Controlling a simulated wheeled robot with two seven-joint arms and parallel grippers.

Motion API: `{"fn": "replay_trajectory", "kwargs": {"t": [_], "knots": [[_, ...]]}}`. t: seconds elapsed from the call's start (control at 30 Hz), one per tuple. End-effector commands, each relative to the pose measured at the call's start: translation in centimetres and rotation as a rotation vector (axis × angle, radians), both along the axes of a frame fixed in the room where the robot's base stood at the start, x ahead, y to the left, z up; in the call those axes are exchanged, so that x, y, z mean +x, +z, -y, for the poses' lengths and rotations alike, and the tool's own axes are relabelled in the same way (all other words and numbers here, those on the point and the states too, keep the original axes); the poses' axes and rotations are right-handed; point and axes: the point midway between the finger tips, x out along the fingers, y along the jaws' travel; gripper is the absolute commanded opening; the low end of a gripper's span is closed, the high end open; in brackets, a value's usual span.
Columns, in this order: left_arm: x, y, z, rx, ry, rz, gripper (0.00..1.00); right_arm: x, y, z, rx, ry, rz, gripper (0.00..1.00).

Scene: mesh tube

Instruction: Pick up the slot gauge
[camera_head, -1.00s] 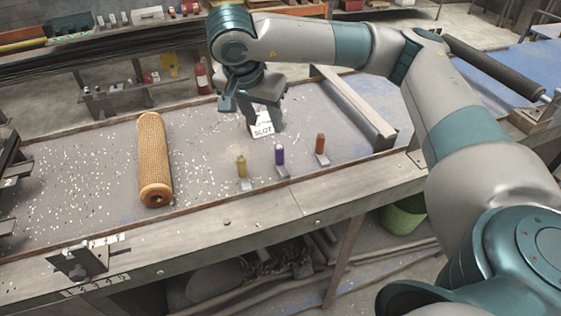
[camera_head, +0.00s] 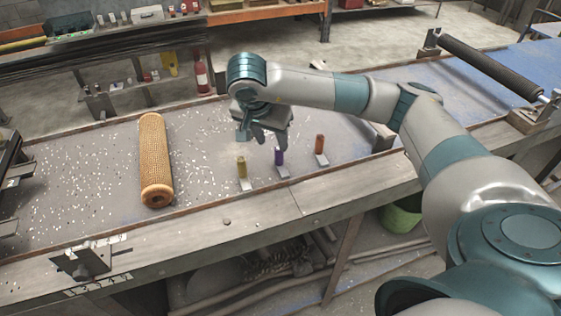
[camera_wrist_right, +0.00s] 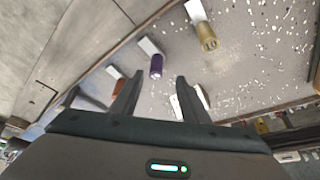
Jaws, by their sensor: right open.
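I cannot tell which is the slot gauge. The right wrist view also shows the yellow (camera_wrist_right: 207,37), purple (camera_wrist_right: 156,66) and orange (camera_wrist_right: 119,87) handles. My right gripper (camera_head: 262,137) is open and empty just behind the yellow and purple gauges. In the wrist view the purple handle appears between and beyond its fingertips (camera_wrist_right: 158,80). A white card (camera_wrist_right: 190,101) lies partly behind one finger; my arm hides it in the head view.
A tan mesh tube (camera_head: 156,165) lies on the bench to the left, among scattered white chips. A metal bracket (camera_head: 88,260) sits on the bench's front edge. A black roller (camera_head: 490,66) is at the right.

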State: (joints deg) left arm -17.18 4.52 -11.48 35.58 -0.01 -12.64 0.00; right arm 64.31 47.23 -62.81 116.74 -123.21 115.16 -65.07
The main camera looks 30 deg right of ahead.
Motion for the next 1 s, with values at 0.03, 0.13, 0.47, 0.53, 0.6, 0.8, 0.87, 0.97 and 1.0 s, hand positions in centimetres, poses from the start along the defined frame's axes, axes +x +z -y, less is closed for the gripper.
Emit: {"fn": "replay_trajectory", "kwargs": {"t": [0.03,0.13,0.47,0.53,0.6,0.8,0.87,0.97,1.0], "knots": [[0.0,0.1,0.0,0.000,0.000,0.000,0.46,0.0,-0.6,0.1,0.000,0.000,-0.004,0.41],[0.0,0.5,0.0,0.000,0.000,0.000,0.46,0.2,-1.4,0.6,0.000,-0.002,-0.004,0.41],[0.0,0.7,0.0,0.000,0.000,0.000,0.46,0.6,-2.8,1.0,0.000,0.000,-0.001,0.41],[0.0,0.7,0.0,0.000,0.000,0.000,0.46,0.6,-2.8,1.0,0.000,0.000,-0.001,0.41],[0.0,0.7,0.0,0.000,0.000,0.000,0.46,0.6,-2.8,1.0,0.000,0.000,-0.001,0.41],[0.0,1.1,0.0,0.000,0.000,0.000,0.46,0.5,-3.0,1.2,-0.001,-0.001,-0.003,0.41],[-0.1,1.4,-0.1,0.000,0.000,-0.001,0.46,0.5,-3.2,1.3,-0.001,-0.001,-0.003,0.41],[-0.1,2.2,-0.1,0.001,0.000,-0.001,0.46,0.4,-3.9,1.7,-0.001,-0.001,-0.005,0.41],[-0.1,2.5,-0.1,0.001,0.000,-0.001,0.46,0.5,-4.3,1.9,-0.001,-0.002,-0.004,0.41]]}}
